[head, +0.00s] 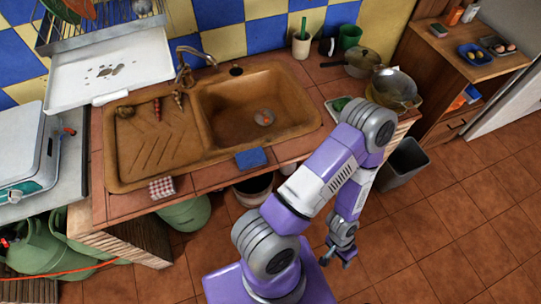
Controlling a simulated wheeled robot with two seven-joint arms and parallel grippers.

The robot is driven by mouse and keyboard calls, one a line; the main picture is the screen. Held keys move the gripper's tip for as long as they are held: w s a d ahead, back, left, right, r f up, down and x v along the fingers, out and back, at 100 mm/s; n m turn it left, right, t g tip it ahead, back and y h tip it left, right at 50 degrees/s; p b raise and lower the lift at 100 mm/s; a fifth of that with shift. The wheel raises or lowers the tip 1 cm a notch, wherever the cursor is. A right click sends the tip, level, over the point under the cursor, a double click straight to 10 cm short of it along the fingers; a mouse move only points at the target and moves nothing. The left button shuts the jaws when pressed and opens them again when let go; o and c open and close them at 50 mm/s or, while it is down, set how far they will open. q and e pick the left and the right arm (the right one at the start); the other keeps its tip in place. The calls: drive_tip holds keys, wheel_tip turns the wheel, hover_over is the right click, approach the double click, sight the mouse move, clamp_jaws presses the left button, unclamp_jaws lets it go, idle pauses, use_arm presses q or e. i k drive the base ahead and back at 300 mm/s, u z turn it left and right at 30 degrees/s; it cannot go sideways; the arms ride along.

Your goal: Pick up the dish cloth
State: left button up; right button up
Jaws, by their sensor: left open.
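My left gripper (336,262) is open and empty. It hangs low over the floor, to the right of the counter front and well away from the cloth. My left arm rises from the bottom middle, bends near the pots and comes back down to the gripper. My right gripper is not in view.
A pan (362,62) and a metal bowl (395,88) stand at the counter's right. A grey bin (403,162) stands on the floor. Floor at the right is clear.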

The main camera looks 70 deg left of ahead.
sight(248, 160)
drive_tip(key=i, duration=0.55)
drive_tip(key=u, duration=2.35)
